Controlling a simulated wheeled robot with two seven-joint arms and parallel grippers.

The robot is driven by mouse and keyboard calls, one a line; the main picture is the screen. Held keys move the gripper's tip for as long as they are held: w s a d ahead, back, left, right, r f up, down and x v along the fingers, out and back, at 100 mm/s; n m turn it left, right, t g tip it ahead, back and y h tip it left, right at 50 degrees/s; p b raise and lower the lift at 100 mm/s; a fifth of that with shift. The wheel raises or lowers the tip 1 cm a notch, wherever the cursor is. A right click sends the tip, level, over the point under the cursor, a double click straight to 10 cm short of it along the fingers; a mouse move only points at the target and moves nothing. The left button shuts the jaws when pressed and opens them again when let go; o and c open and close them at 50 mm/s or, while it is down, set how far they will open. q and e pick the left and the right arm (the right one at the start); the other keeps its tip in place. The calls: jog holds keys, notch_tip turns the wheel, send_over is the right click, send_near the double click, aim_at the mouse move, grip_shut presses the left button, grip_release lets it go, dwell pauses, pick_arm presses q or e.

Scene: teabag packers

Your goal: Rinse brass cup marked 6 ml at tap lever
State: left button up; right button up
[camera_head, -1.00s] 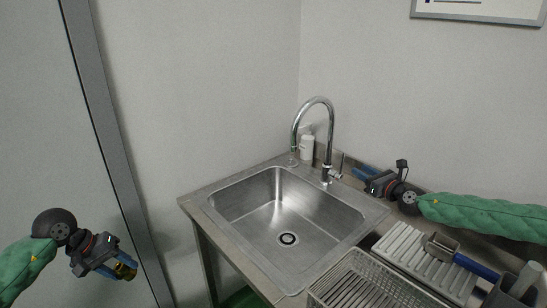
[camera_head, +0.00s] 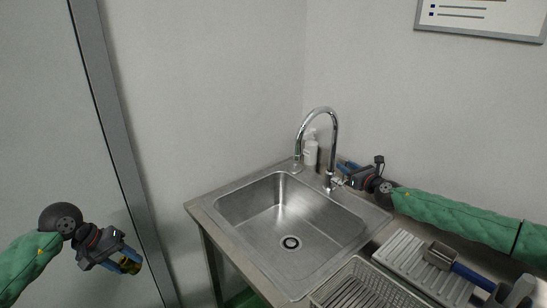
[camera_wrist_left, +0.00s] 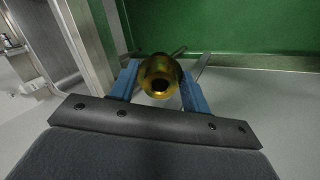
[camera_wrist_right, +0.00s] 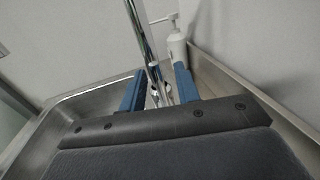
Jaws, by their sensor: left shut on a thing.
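The brass cup (camera_head: 131,267) is held between the blue fingers of my left gripper (camera_head: 125,262), left of the sink and away from it. In the left wrist view the cup (camera_wrist_left: 160,72) shows its round end with a dark hole; no 6 ml mark is readable. The chrome tap (camera_head: 333,145) arches over the back of the sink (camera_head: 275,215). My right gripper (camera_head: 346,172) is at the tap's base, beside the small lever (camera_head: 337,183). In the right wrist view its fingers (camera_wrist_right: 158,88) stand apart with the tap base between and beyond them. No water shows.
A white soap bottle (camera_head: 310,150) stands behind the tap. A wire basket (camera_head: 330,290), a ribbed drainer (camera_head: 405,255) and a blue-handled tool (camera_head: 470,272) lie right of the sink. The basin is empty.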

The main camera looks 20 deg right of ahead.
jog(key=shift+w+a+p, duration=0.25)
jog(key=shift+w+p, duration=0.05)
jog(key=shift+w, duration=0.8)
grip_shut()
